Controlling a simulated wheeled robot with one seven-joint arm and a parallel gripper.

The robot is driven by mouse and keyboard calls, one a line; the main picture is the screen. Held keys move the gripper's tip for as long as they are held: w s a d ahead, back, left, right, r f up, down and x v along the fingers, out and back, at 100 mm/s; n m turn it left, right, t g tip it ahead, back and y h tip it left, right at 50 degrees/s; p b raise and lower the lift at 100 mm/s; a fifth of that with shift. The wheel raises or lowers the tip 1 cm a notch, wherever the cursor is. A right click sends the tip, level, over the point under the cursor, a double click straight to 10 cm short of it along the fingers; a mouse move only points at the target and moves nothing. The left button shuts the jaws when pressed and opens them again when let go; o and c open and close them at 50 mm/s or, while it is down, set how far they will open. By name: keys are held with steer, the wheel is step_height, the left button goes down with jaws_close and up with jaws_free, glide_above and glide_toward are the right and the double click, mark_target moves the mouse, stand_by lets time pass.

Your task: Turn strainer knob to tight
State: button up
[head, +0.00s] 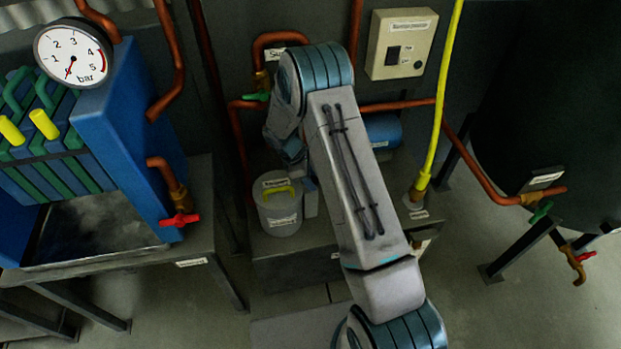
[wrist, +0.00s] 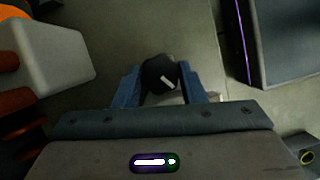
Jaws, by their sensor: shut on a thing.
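In the wrist view a round black knob (wrist: 158,70) with a white pointer mark sits between the two blue fingers of my gripper (wrist: 162,78). My gripper is shut on the knob, one finger on each side. The white mark slants in the picture; I cannot read any tight or loose marking. A grey round pot (head: 278,218) with a yellow handle on its lid and small labels stands left of my arm in the head view; the labels are too small to read. My arm hides the knob and most of my gripper there.
A blue filter press (head: 125,140) with a pressure gauge (head: 73,53) stands at left. A yellow hose (head: 437,110) rises right of my arm. A switch box (head: 401,44) is on the wall. A dark tank (head: 560,100) stands at right. Copper pipes run behind.

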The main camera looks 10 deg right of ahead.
steer(key=m+g, duration=0.1)
steer(key=m, duration=0.2)
steer(key=m+g+y+b, duration=0.1)
steer(key=m, duration=0.2)
steer(key=shift+w+m, duration=0.15)
steer(key=shift+m, duration=0.15)
stand_by(0.5)
steer(key=o, duration=0.7)
steer(key=v, duration=1.3)
steer(key=shift+w+d+r+p, duration=0.1)
steer(key=shift+w+r+p, duration=0.15)
steer(key=shift+r+p, duration=0.15)
